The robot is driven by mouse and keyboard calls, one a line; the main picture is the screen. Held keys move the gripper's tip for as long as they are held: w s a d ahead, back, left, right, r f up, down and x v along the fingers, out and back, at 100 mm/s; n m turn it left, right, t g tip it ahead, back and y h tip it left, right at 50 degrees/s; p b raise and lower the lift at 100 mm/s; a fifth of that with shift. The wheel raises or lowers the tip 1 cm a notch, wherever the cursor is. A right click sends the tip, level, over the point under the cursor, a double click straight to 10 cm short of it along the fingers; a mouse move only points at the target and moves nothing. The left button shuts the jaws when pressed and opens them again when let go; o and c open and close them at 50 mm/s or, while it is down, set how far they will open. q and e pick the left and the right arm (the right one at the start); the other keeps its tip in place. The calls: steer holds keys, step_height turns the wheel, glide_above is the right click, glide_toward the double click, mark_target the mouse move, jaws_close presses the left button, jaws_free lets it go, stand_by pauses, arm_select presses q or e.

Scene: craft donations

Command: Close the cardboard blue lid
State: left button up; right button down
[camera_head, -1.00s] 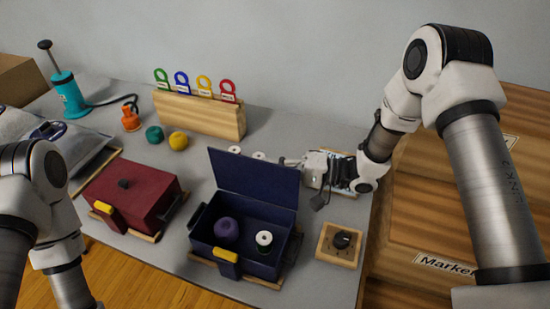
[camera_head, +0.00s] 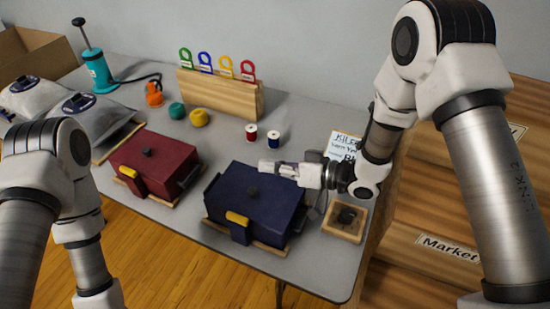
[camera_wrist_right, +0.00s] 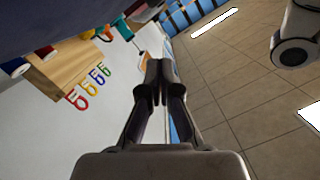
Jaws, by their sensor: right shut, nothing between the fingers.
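The blue box (camera_head: 252,208) stands on the grey table with its dark blue lid (camera_head: 272,190) down flat over it. The lid has a dark knob, and a yellow-topped latch (camera_head: 237,218) shows at the front. The box's contents are hidden. My right gripper (camera_head: 266,168) is shut and empty at the lid's back edge; I cannot tell whether it touches the lid. In the right wrist view its fingers (camera_wrist_right: 157,75) are together, with a dark blue surface (camera_wrist_right: 80,18) at the upper left. My left gripper is out of view.
A closed red box (camera_head: 150,165) stands to the left. Red (camera_head: 251,134) and blue (camera_head: 273,139) spools and a wooden tag rack (camera_head: 220,95) stand behind.

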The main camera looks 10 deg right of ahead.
mark_target(265, 198)
steer(key=s+f+n, duration=0.1)
steer(key=a+n+b, duration=0.1)
steer(key=shift+s+a+f+n+t+h, duration=0.15)
steer(key=shift+s+f+n+t+h, duration=0.15)
steer(key=shift+s+f+n, duration=0.1)
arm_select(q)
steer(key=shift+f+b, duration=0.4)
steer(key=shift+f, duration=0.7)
arm_select(e)
steer(key=shift+s+a+f, duration=0.2)
steer(key=shift+s+f, duration=0.15)
steer(key=shift+f, duration=0.05)
steer(key=r+p, duration=0.4)
steer(key=shift+w, duration=0.2)
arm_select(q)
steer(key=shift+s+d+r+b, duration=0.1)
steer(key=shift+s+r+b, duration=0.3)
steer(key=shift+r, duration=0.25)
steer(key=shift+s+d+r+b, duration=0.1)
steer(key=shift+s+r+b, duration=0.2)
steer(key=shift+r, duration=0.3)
arm_select(e)
steer(key=v, duration=1)
steer(key=shift+s, duration=0.45)
